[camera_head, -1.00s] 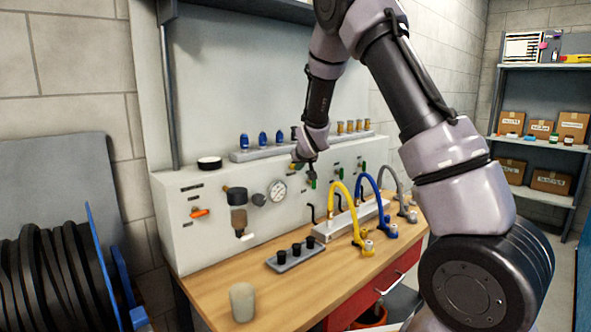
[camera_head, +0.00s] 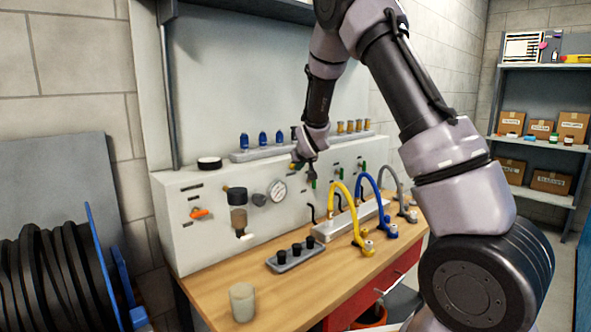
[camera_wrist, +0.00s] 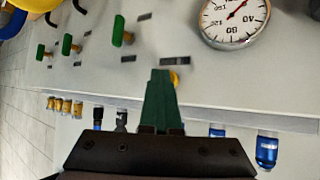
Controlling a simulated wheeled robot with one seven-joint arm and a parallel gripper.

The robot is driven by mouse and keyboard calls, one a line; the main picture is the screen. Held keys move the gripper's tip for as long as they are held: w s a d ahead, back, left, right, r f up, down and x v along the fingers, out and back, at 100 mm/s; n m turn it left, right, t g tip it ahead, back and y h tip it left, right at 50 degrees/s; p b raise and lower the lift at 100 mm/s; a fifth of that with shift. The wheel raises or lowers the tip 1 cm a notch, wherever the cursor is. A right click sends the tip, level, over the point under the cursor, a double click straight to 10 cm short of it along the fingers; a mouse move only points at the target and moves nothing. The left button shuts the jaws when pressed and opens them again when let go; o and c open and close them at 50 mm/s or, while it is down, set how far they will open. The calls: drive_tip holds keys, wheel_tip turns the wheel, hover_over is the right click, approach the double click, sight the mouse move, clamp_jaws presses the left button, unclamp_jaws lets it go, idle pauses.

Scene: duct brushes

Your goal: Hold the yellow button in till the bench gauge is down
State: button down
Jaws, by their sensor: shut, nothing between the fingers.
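The yellow button (camera_wrist: 175,78) is on the light grey bench panel. In the wrist view it is mostly hidden behind my fingertips, and its edge shows just beside them. My gripper (camera_wrist: 160,76) is shut and empty, with its green fingertips at the button; I cannot tell how far the button is pressed in. In the head view my gripper (camera_head: 297,165) is at the panel, just above and right of the round gauge (camera_head: 278,190). The gauge shows large in the wrist view (camera_wrist: 235,18), cut by the top edge, with a reddish needle whose reading is unclear.
Green-handled valves (camera_wrist: 118,31) line the panel beside my gripper. A rail with blue fittings (camera_head: 263,138) and brass ones runs above. Yellow, blue and grey hoses (camera_head: 340,205) stand on the wooden bench (camera_head: 222,285), below my arm. A beige cup (camera_head: 242,302) stands near the front.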

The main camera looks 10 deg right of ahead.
drive_tip(key=shift+s+d, duration=0.55)
drive_tip(key=shift+s, duration=0.25)
drive_tip(key=shift+s+d, duration=0.7)
drive_tip(key=shift+s, duration=0.35)
drive_tip(key=shift+s+d, duration=0.7)
drive_tip(key=shift+s, duration=0.35)
drive_tip(key=s+d+r+m+g+y, duration=0.1)
drive_tip(key=s+d+r+m, duration=0.15)
drive_tip(key=s+r, duration=0.85)
drive_tip(key=s+d+r+m+g, duration=0.25)
drive_tip(key=s+r, duration=0.45)
drive_tip(key=s, duration=1.9)
drive_tip(key=shift+r, duration=0.4)
